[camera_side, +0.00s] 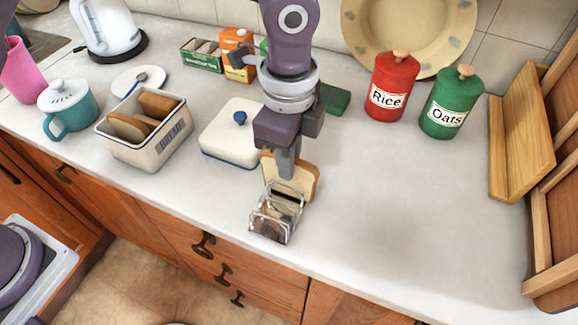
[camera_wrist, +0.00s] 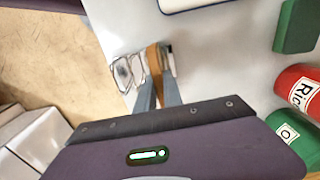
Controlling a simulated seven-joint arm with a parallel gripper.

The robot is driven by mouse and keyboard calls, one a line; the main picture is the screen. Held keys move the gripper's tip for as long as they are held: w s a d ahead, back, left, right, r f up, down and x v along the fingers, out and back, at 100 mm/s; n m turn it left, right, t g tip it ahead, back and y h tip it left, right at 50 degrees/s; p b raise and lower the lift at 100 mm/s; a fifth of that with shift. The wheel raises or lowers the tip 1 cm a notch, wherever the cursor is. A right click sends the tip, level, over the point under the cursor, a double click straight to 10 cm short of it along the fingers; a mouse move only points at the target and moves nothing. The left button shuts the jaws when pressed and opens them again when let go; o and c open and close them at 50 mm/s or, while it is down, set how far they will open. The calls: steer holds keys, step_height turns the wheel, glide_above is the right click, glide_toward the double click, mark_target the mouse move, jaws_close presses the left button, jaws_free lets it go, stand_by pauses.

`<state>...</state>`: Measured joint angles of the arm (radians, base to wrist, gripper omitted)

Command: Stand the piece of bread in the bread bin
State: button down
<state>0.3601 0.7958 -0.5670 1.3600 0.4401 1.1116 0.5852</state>
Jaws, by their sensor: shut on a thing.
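My gripper (camera_side: 286,172) is shut on a slice of bread (camera_side: 303,182), which stands upright between its fingers. In the wrist view the bread (camera_wrist: 154,62) shows edge-on between the fingertips. The bread is right at a metal toast rack (camera_side: 274,218) near the counter's front edge; whether it is still between the rack's wires or just behind them I cannot tell. The white bread bin (camera_side: 157,152), marked BREAD, stands open to the left with several slices (camera_side: 129,127) upright in it. Its white lid (camera_side: 228,142) with a blue knob lies on the counter between the bin and my gripper.
A teal lidded mug (camera_side: 70,115) and a small plate (camera_side: 137,82) are near the bin. A red Rice tin (camera_side: 391,92) and a green Oats tin (camera_side: 450,110) stand at the back right. The counter's right front is clear.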

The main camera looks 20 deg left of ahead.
step_height(320, 180, up, 9)
steer(key=shift+a+r, duration=0.1)
steer(key=shift+r, duration=0.15)
steer(key=w+a, duration=0.2)
steer(key=a, duration=0.6)
steer(key=w+a, duration=0.3)
steer(key=a, duration=0.5)
steer(key=s+a, duration=0.4)
steer(key=a, duration=1.2)
step_height(320, 180, down, 10)
steer(key=shift+s+a+f, duration=0.1)
steer(key=shift+a, duration=0.05)
steer(key=c, duration=1.8)
jaws_free()
steer(key=shift+f, duration=0.1)
steer(key=shift+o, duration=0.2)
